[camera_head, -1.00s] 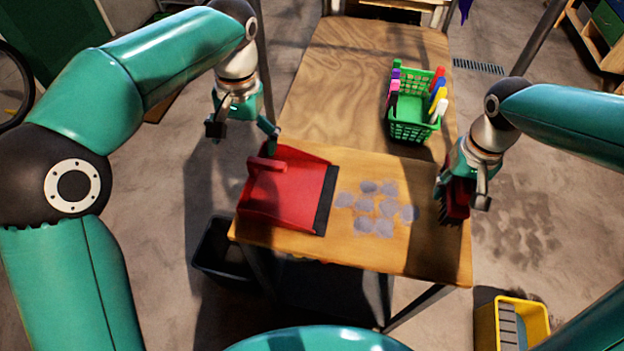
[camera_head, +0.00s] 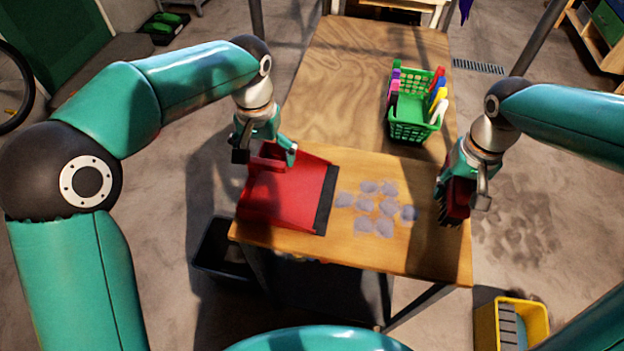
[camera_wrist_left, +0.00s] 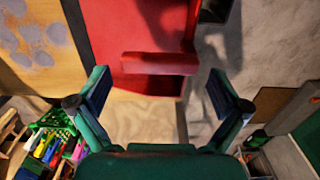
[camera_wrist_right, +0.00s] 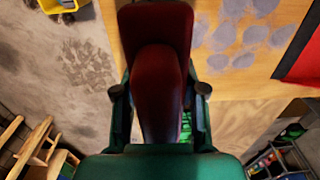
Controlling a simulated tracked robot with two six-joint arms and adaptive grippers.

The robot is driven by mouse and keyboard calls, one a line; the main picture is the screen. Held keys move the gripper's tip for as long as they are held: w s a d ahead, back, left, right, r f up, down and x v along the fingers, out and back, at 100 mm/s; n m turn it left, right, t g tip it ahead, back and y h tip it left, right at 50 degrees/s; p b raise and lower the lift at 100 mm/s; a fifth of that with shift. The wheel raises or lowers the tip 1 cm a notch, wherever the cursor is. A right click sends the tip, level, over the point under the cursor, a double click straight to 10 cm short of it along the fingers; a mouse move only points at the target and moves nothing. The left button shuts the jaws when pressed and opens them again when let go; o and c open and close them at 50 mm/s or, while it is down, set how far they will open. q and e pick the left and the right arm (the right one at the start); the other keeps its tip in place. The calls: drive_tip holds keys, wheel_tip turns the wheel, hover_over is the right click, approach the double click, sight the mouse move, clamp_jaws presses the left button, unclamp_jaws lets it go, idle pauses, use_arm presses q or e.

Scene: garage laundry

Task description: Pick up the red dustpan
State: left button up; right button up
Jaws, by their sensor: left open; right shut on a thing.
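The red dustpan (camera_head: 285,196) lies flat on the wooden table's left front, its black lip facing right. Its raised red handle (camera_head: 266,165) is at the far left end. My left gripper (camera_head: 266,156) is open at the handle. In the left wrist view the handle (camera_wrist_left: 160,63) lies ahead of the two spread fingertips (camera_wrist_left: 160,85), and I see no grip on it. My right gripper (camera_head: 462,180) is shut on a dark red brush (camera_head: 457,200) with dark bristles, at the table's right edge. The brush (camera_wrist_right: 158,75) also fills the middle of the right wrist view.
Grey dust patches (camera_head: 376,207) lie on the table (camera_head: 330,75) right of the dustpan. A green basket (camera_head: 412,128) with colourful bottles stands farther back. A black bin (camera_head: 222,252) and a yellow bucket (camera_head: 535,318) are on the floor. The table's back left is clear.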

use_arm(q)
drive_tip(key=shift+f, duration=1.5)
drive_tip(key=c, duration=1.3)
wheel_tip(320, 180, up, 8)
drive_tip(key=shift+r, duration=0.1)
drive_tip(key=shift+f, duration=2.65)
drive_tip(key=shift+f, duration=0.2)
drive_tip(key=shift+f, duration=1.1)
drive_tip(key=shift+f, duration=0.1)
drive_tip(key=o, duration=1.3)
